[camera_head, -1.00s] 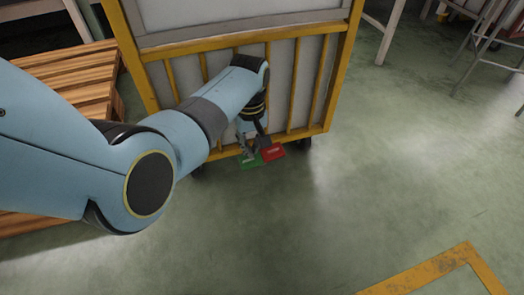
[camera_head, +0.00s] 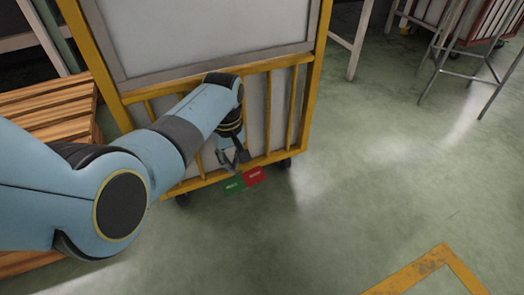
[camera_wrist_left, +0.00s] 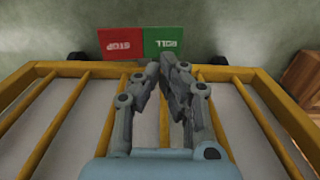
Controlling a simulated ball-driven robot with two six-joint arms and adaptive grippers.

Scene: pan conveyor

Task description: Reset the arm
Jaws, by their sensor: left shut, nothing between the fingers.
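My left arm comes in from the left in the head view and bends down at the wrist. My left gripper (camera_head: 236,163) hangs in front of the cart's yellow barred frame, just above a green plate and a red plate. It also shows in the left wrist view (camera_wrist_left: 167,62), with its fingers shut and nothing held. The green plate (camera_head: 233,185) and the red plate (camera_head: 254,176) lie side by side. In the left wrist view the red plate reads "STOP" upside down. My right gripper is not in view.
A wheeled cart (camera_head: 311,80) with a yellow frame and grey panels stands close in front of me. Slatted wooden pallets (camera_head: 52,103) are at the left. A yellow floor marking (camera_head: 430,262) lies at the lower right.

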